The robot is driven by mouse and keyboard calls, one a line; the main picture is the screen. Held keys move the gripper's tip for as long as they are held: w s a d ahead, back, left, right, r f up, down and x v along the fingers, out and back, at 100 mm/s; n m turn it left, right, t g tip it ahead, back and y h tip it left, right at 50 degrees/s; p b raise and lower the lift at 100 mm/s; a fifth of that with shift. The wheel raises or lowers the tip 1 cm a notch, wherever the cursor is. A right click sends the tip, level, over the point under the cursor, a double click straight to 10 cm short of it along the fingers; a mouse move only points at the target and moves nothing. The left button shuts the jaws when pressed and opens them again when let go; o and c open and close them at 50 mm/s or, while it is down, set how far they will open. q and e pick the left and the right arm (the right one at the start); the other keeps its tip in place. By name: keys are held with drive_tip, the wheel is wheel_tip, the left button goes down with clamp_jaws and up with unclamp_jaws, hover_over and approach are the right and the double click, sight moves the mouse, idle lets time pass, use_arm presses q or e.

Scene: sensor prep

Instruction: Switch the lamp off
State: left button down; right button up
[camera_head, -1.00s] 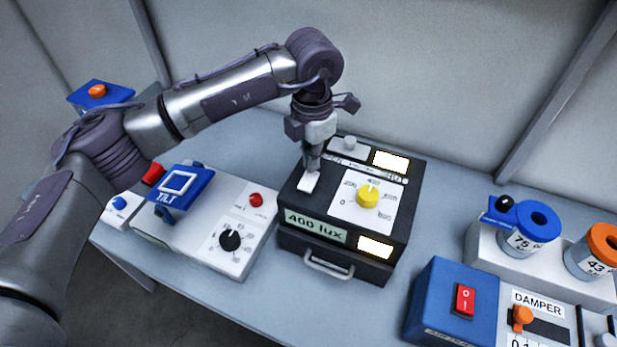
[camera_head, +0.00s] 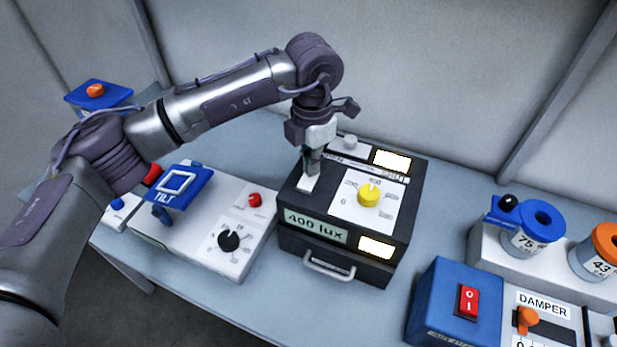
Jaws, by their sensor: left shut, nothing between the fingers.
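The lamp box (camera_head: 290,240) is a dark box in the middle of the bench, with a "400 lux" label (camera_head: 316,226) on its front. Its top has a yellow knob (camera_head: 369,195) on a white dial plate, and a white switch plate (camera_head: 309,183) left of the dial. Two windows glow bright, one at the top back (camera_head: 392,160) and one on the front (camera_head: 376,247). My left gripper (camera_head: 310,172) points down, shut and empty, with its tips at the back end of the white switch plate. I cannot tell whether they touch it. My right gripper is not in view.
Left of the box stands a white unit (camera_head: 195,250) with a blue TILT plate (camera_head: 180,188), a red button and a black knob. To the right are a blue box with a red rocker switch (camera_head: 467,302), a DAMPER slider (camera_head: 527,318) and ring-topped containers (camera_head: 526,241).

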use_arm(q)
drive_tip(key=shift+f+b, duration=0.3)
drive_tip(key=shift+f, duration=0.05)
drive_tip(key=shift+r, duration=0.1)
drive_tip(key=shift+r+p, duration=1.35)
drive_tip(key=shift+r, duration=2.1)
